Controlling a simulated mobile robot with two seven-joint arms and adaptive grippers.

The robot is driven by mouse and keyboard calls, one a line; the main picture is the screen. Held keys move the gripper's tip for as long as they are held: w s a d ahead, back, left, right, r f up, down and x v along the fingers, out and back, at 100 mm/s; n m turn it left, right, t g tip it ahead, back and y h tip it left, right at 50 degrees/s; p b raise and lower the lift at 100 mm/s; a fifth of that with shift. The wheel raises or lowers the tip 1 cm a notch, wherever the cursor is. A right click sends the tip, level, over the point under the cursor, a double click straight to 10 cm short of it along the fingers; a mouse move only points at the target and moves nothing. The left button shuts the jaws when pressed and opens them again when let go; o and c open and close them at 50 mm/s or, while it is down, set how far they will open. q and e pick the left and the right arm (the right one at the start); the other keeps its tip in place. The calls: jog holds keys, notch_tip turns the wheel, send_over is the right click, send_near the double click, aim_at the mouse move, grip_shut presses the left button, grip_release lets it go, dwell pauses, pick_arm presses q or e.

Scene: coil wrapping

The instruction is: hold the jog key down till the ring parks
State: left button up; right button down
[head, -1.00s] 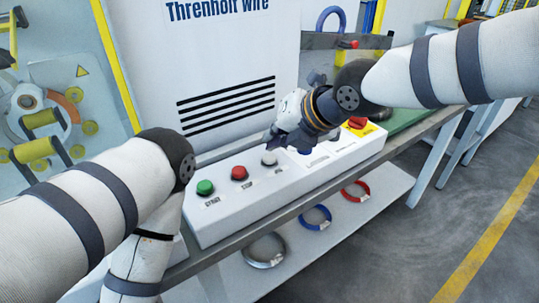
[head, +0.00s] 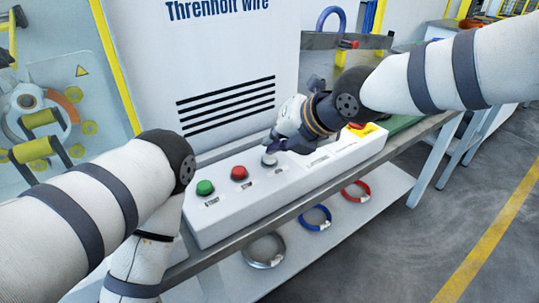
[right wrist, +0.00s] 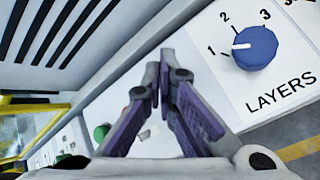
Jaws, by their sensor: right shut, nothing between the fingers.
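The white push button (head: 269,160), third in the row after green and red, is most likely the jog key; its label is too small to read. My right gripper (head: 276,146) is shut and empty, its fingertips just above and beside this button. I cannot tell whether they touch it. The right wrist view shows the purple-padded fingers together (right wrist: 166,85). The wrapping machine's pale ring with orange parts (head: 42,112) is at the far left, beside yellow spools; I cannot tell whether it is turning. My left gripper is out of view; only its arm shows.
The white control box (head: 230,217) also carries a green button (head: 205,187), a red button (head: 239,173) and a blue layers knob (right wrist: 255,47). A yellow-backed switch is partly hidden by my right arm. Wire coils (head: 265,250) lie on the shelf below.

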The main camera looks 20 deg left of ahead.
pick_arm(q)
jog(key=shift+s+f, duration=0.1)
pick_arm(e)
jog(key=shift+f, duration=0.55)
dwell(0.6)
jog(key=shift+r, duration=1)
jog(key=shift+r+p, duration=0.35)
jog(key=shift+r, duration=2.15)
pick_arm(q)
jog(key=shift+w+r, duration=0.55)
